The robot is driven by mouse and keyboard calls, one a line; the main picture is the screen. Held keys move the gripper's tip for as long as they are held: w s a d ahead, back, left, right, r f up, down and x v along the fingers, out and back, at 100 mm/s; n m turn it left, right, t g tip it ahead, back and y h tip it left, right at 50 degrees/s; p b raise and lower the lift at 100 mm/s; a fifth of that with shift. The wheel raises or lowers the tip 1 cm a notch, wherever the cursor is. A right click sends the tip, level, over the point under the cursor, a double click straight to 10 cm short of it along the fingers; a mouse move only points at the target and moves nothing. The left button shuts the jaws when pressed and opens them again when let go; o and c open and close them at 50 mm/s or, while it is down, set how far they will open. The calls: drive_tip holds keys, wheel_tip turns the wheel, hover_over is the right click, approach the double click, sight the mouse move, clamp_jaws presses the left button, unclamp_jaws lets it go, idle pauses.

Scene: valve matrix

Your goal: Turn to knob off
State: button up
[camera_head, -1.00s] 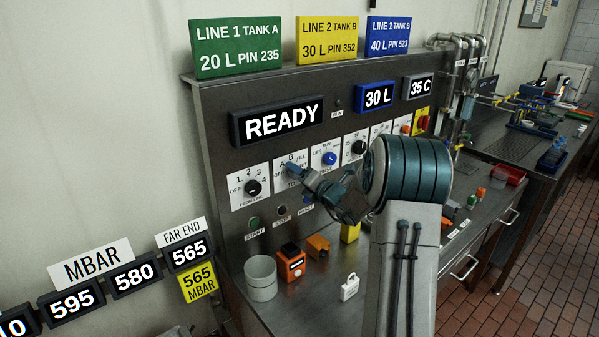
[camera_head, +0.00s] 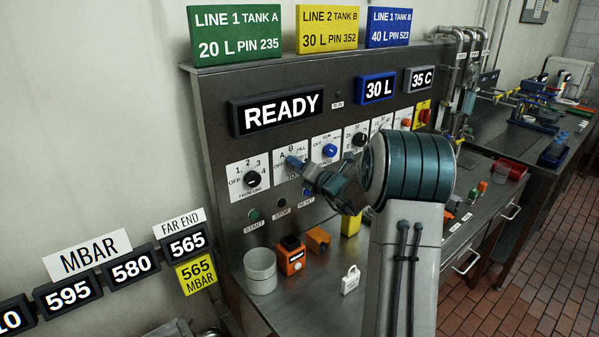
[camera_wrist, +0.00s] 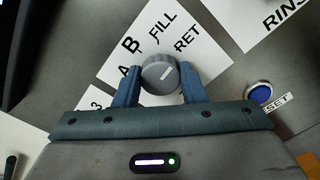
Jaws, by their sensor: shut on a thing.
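The grey knob (camera_wrist: 160,72) sits on a white plate (camera_wrist: 190,42) lettered A, B, FILL and RET. I cannot read an OFF mark on this plate in the wrist view.
A black knob (camera_head: 251,180) on a 1-2-3-4 plate is left of my gripper; a blue knob (camera_head: 330,151) is to its right. A blue RESET button (camera_wrist: 258,92) is close by. A grey cup (camera_head: 260,272) and orange boxes (camera_head: 291,257) stand on the bench below.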

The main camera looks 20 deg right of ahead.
drive_tip(key=shift+a+f+n+b, duration=0.1)
drive_tip(key=shift+f+n+b, duration=0.05)
drive_tip(key=shift+n+b, duration=18.5)
drive_tip(key=m+b, duration=0.2)
drive_tip(key=b, duration=0.1)
drive_tip(key=shift+m, duration=0.25)
drive_tip(key=o, duration=1)
drive_tip(key=shift+s, duration=0.15)
